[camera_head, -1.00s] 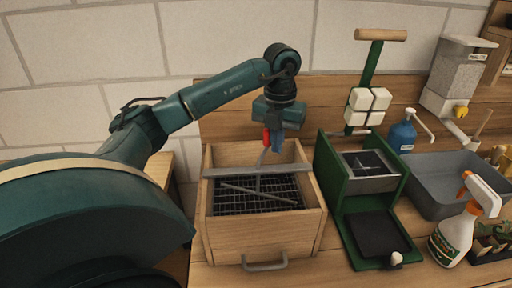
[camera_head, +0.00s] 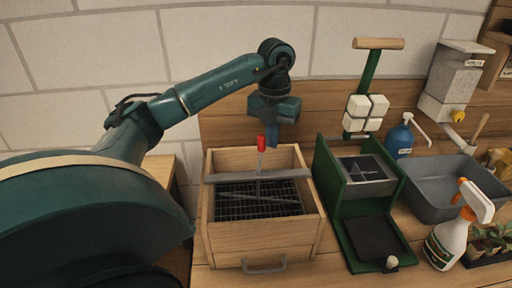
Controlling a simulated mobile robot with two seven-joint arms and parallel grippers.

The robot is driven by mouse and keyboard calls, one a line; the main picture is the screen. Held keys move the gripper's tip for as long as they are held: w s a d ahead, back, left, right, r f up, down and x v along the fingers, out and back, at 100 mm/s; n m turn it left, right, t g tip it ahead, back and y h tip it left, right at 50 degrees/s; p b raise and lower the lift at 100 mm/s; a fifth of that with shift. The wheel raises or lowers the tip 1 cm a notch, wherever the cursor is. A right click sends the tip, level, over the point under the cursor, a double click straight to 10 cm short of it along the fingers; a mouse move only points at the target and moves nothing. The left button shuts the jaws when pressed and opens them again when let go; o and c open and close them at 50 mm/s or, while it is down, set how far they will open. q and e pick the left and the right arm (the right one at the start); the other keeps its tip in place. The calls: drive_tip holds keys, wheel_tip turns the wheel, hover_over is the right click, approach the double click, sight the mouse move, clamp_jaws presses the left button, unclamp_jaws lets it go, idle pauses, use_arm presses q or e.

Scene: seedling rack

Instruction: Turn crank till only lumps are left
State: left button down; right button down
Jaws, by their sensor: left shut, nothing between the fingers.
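A wooden sieve box (camera_head: 262,244) stands on the bench with a dark wire mesh (camera_head: 232,208) inside. A grey bar (camera_head: 225,179) crosses its top, and a thin stirring rod lies over the mesh. The crank's red handle (camera_head: 261,142) stands up on a grey stem above the bar. My left gripper (camera_head: 272,141) points down from above, its blue fingers shut and empty just right of the red handle. I cannot tell whether they touch it. No lumps can be made out on the mesh. My right gripper is not in view.
Right of the box stands a green press (camera_head: 335,190) with a wooden T-handle (camera_head: 379,43) and white blocks (camera_head: 357,105). Further right are a blue pump bottle (camera_head: 399,140), a grey tub (camera_head: 428,198), a spray bottle (camera_head: 450,243) and a labelled dispenser (camera_head: 459,73).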

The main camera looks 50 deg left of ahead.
use_arm(q)
wheel_tip(320, 180, up, 6)
drive_tip(key=p, duration=0.2)
idle(0.3)
idle(0.7)
